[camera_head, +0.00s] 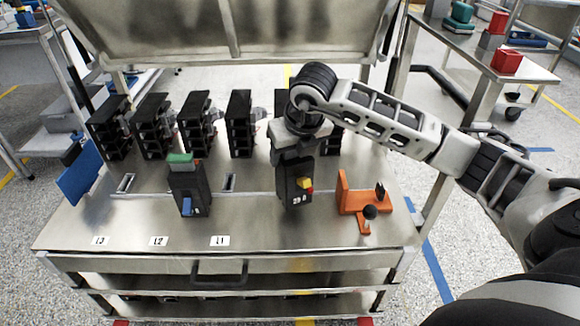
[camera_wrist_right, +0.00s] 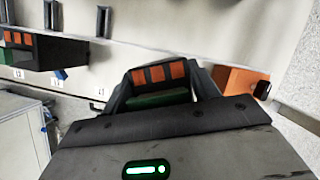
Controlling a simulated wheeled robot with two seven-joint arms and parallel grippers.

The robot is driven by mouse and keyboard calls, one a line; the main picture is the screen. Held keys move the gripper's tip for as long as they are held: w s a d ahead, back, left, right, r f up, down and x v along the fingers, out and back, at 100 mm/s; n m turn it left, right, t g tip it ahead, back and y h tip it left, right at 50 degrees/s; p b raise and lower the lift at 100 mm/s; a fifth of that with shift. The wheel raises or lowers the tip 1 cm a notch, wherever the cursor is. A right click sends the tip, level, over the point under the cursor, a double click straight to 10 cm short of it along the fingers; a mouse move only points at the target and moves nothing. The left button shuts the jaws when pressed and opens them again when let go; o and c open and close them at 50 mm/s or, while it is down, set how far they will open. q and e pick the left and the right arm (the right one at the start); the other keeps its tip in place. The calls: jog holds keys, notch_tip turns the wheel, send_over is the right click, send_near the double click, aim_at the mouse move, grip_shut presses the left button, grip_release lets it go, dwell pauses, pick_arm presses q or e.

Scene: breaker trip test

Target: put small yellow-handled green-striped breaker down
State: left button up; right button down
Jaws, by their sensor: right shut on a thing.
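The small breaker (camera_head: 288,187) is black with a yellow handle (camera_head: 304,183) and a red spot by it. My right gripper (camera_head: 293,155) comes down over its top and is shut on it. The breaker is about upright over the bench, left of the orange fixture; I cannot tell whether its base touches the top. In the right wrist view, its orange terminals and green stripe (camera_wrist_right: 160,98) show between the fingers of my right gripper (camera_wrist_right: 162,88). My left gripper is not in view.
A blue-handled black breaker (camera_head: 190,187) with a green top stands to the left. The orange fixture (camera_head: 348,201) with a black knob is close on the right. Several black racks (camera_head: 153,125) line the back. The bench front (camera_head: 130,220) is clear beside its labels.

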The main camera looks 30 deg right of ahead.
jog(key=f, duration=0.3)
jog(key=shift+a+f+b, duration=0.2)
jog(key=shift+a+b, duration=0.1)
jog(key=shift+f, duration=0.2)
jog(key=shift+c, duration=2)
grip_release()
